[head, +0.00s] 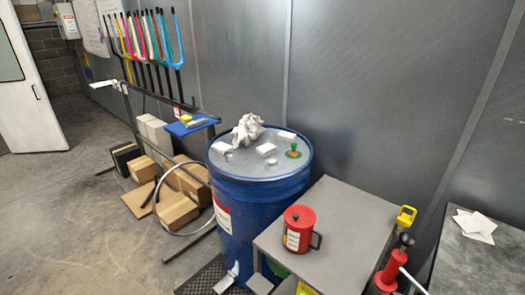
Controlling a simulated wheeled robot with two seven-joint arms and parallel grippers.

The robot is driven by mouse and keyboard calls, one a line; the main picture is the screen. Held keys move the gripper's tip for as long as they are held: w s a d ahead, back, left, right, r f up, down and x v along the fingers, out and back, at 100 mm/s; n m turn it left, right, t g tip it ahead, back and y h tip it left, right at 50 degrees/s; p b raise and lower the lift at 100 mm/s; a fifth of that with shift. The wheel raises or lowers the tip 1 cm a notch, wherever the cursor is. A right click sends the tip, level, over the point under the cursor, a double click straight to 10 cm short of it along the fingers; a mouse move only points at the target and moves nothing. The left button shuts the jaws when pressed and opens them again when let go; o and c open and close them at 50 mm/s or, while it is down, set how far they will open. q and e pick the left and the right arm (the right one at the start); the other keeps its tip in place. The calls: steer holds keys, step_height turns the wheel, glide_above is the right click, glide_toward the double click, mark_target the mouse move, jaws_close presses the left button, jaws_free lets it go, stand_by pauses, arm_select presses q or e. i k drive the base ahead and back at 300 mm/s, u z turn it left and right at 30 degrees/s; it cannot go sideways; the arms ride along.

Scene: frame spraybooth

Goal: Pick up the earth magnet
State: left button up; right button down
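I cannot tell for certain which thing is the earth magnet. A small green upright piece on a round green and orange base (293,152) stands on the right part of the blue drum's lid (250,170), and it may be the magnet. Nothing touches it from above. Neither of my grippers can be made out in the head view.
A crumpled white cloth (248,129) and small white blocks (266,149) share the lid. A grey table (345,225) bears a red can (298,229); a yellow item (405,216) is at its edge. Boxes (178,211) and a frame rack (150,98) stand left.

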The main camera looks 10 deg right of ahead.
mark_target(293, 153)
steer(key=u, duration=0.85)
steer(key=i, duration=1.95)
steer(key=z, duration=2.85)
